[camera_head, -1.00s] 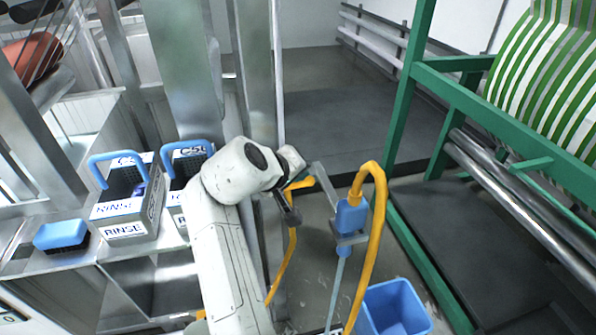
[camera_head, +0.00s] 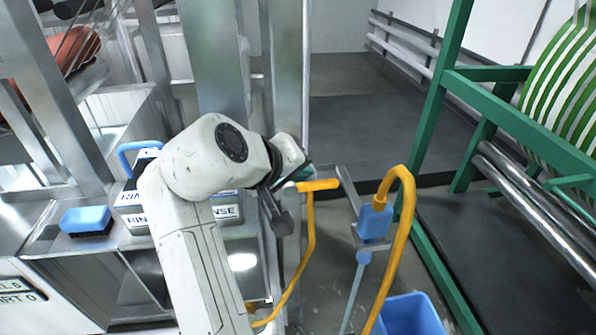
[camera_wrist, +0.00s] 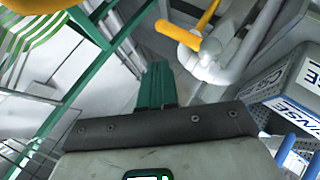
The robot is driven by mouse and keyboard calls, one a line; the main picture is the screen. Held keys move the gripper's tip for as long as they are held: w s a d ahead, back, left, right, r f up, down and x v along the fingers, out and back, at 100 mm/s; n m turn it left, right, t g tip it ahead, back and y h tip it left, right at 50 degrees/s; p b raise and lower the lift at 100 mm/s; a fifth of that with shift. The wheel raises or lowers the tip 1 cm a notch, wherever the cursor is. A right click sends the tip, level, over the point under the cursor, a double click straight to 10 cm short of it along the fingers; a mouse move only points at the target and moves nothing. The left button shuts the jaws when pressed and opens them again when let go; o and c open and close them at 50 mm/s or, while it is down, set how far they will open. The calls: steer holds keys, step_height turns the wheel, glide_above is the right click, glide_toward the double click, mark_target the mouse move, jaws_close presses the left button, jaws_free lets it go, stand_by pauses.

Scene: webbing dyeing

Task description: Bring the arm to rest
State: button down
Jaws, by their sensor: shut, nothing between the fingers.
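My gripper (camera_wrist: 155,85) shows in the wrist view as two green fingers pressed together, with nothing between them. They point up past the dark wrist plate. In the head view my arm is raised and bent at the centre left, and its end points right, close to a yellow-handled pipe. The fingertips there are mostly hidden behind my wrist. The gripper touches nothing that I can make out.
A yellow handle (camera_wrist: 180,36) shows beyond the fingers. A yellow hose (camera_head: 402,215) hangs by a blue fitting (camera_head: 374,221), above a blue bucket (camera_head: 410,316). Rinse boxes (camera_head: 130,199) and a blue brush (camera_head: 85,218) stand left. A green frame (camera_head: 440,95) stands right. Dark floor (camera_head: 375,130) is clear behind.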

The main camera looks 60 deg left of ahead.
steer(key=shift+s+d+r, duration=0.1)
steer(key=shift+s+r, duration=0.15)
steer(key=shift+s, duration=0.05)
steer(key=w+d+f+m+g+h, duration=0.1)
steer(key=w+d+f+m, duration=0.1)
steer(key=w+d+f, duration=0.45)
steer(key=w+d+f+m+g+h, duration=0.1)
steer(key=w+d+f+m+h, duration=0.15)
steer(key=d+f, duration=0.6)
steer(key=d+f+m+g, duration=0.15)
steer(key=d+f, duration=0.35)
steer(key=d, duration=0.6)
steer(key=d+f+m+g, duration=0.15)
steer(key=d+f, duration=0.25)
steer(key=d, duration=0.6)
steer(key=s+d+f+m+g+h, duration=0.15)
steer(key=s+d+f, duration=0.25)
steer(key=d, duration=0.6)
steer(key=s+d+f+m+g, duration=0.1)
steer(key=s+d+f+m, duration=0.3)
steer(key=d, duration=0.5)
steer(key=s+d+m, duration=0.2)
steer(key=s+d, duration=0.3)
steer(key=s, duration=0.2)
steer(key=s+d+f+m+g, duration=0.1)
steer(key=s+d, duration=0.4)
steer(key=s, duration=0.3)
steer(key=shift+s+d+m+y, duration=0.15)
steer(key=shift+m+y, duration=0.25)
